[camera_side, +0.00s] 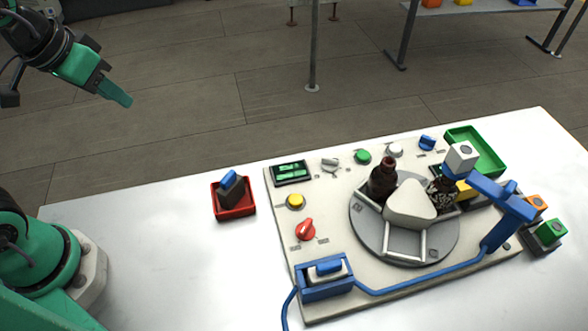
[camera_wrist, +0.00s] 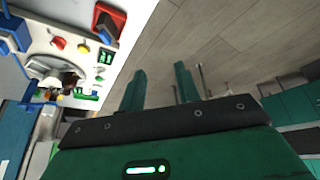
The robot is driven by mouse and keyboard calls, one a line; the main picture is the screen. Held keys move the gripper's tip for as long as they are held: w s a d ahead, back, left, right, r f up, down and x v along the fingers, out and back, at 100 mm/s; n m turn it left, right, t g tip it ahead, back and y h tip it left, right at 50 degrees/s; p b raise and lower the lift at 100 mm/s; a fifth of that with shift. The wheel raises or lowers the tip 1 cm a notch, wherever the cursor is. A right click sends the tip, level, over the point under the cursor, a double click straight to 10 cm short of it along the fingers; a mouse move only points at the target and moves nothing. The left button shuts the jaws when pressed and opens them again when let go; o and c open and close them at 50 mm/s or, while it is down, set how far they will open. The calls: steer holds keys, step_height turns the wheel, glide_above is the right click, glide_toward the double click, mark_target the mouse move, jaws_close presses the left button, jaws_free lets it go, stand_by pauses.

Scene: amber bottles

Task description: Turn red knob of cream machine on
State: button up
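The cream machine (camera_side: 335,285) is a flat panel on the white table. Its red knob (camera_side: 305,230) sits near the panel's left edge, below a yellow button (camera_side: 295,201). The knob's pointer is tilted toward the upper right; its small markings are too fine to read. In the wrist view the red knob (camera_wrist: 58,43) shows small at the upper left. My gripper (camera_side: 117,94) is high up at the upper left of the side view, far from the knob. In the wrist view my gripper's (camera_wrist: 160,69) two green fingers are apart with nothing between them.
A red tray (camera_side: 236,212) holding a dark block with a blue top stands left of the panel. A turntable (camera_side: 365,235) carries dark bottles, and a blue arm (camera_side: 500,200) rises at right. A blue-framed switch (camera_side: 328,282) is at the front. A green tray (camera_side: 484,150) stands behind.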

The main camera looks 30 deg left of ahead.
steer(key=w+d+g, duration=0.2)
steer(key=w+d, duration=0.4)
steer(key=d, duration=0.2)
steer(key=g, duration=0.3)
glide_toward(306, 225)
steer(key=shift+w+f+y, duration=0.1)
steer(key=shift+f+y, duration=0.05)
steer(key=shift+y, duration=0.15)
steer(key=shift+d+f, duration=0.2)
steer(key=shift+d, duration=0.05)
steer(key=shift+f, duration=3.9)
jaws_close()
